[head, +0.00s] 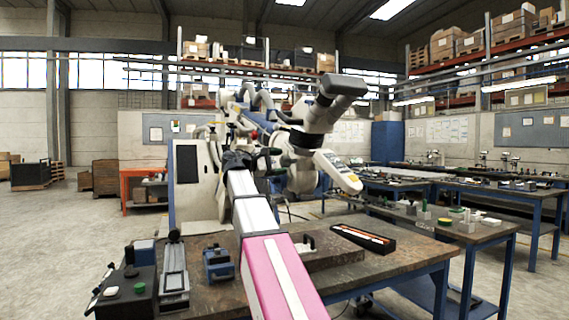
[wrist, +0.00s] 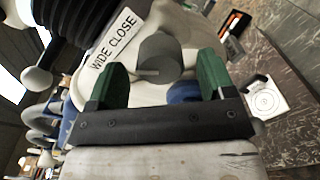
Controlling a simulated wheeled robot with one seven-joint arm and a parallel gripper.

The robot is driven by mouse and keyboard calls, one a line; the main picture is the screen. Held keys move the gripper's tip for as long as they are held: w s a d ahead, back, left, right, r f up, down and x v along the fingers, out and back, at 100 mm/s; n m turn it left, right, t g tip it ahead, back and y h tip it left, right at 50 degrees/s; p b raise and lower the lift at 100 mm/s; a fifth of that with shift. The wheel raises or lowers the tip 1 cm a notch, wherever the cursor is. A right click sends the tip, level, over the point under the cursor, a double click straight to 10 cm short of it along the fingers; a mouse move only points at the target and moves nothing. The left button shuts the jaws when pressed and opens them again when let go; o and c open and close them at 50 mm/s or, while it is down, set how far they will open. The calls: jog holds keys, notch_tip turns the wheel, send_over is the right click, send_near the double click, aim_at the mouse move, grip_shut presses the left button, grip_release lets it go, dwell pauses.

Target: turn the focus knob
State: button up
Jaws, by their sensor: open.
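The focus knob (wrist: 160,57) is a grey cylinder with a pale index line, on the white microscope housing (wrist: 148,92). A "WIDE CLOSE" label (wrist: 116,42) sits left of it in the wrist view. My gripper (wrist: 163,78) is open, with its two green fingers on either side of the knob in the picture. Gaps show between knob and fingers; I cannot tell how deep the knob sits between them. In the head view the microscope arm (head: 318,128) rises behind my gripper (head: 247,160), and the knob cannot be made out.
A worn workbench (head: 215,295) holds a black tray (head: 362,238), a blue block-shaped device (head: 217,264) and a dark stand (head: 173,278). A black ribbed sleeve (wrist: 65,18) is near the gripper at upper left in the wrist view. More workbenches stand at right.

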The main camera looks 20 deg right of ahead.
jog(key=shift+d, duration=1.25)
jog(key=c, duration=0.9)
jog(key=shift+m, duration=0.3)
jog(key=shift+m, duration=3.1)
jog(key=o, duration=0.9)
